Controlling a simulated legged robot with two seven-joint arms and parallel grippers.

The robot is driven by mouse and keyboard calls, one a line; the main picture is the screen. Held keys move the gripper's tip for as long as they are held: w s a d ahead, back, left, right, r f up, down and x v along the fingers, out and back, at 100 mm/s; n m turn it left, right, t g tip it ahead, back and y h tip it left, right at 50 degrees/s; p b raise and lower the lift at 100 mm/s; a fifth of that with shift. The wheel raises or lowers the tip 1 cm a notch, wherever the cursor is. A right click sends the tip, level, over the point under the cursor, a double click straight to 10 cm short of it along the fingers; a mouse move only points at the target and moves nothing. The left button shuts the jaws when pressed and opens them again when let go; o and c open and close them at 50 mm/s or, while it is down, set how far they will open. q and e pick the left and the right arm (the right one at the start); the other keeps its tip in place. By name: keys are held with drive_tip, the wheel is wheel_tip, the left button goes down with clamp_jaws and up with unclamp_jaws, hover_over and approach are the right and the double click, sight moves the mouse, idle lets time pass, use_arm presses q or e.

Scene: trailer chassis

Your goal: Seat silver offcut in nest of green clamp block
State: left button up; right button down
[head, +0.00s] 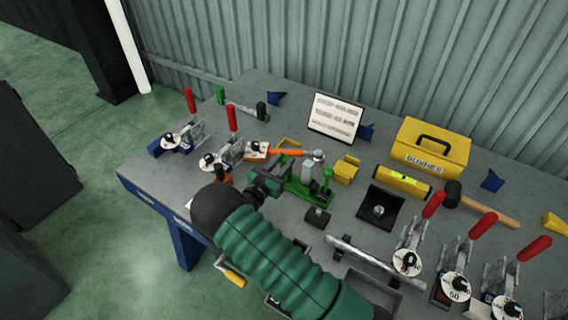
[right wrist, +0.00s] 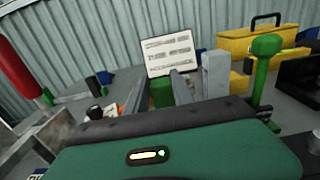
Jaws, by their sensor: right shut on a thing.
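The green clamp block (head: 309,195) stands on the bench, with a green upright lever (head: 327,178). A grey upright block (head: 308,172) stands at it; I cannot tell whether this is the silver offcut or part of the clamp. It also shows in the right wrist view (right wrist: 215,74). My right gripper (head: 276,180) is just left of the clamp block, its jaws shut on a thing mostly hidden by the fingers. A green surface (right wrist: 162,93) shows between the fingers in the right wrist view. My left gripper is not in view.
An orange-handled tool (head: 288,152) lies just behind the clamp block. Red-handled toggle clamps (head: 207,162) stand at left, and more (head: 457,285) at front right. A yellow box (head: 431,146), a yellow level (head: 403,182) and a black tray (head: 381,207) lie to the right.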

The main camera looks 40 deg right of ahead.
drive_tip(key=shift+d+f, duration=0.1)
drive_tip(key=shift+f, duration=0.05)
drive_tip(key=c, duration=1.4)
unclamp_jaws()
drive_tip(key=shift+a, duration=0.2)
drive_tip(key=o, duration=0.3)
drive_tip(key=shift+a, duration=0.2)
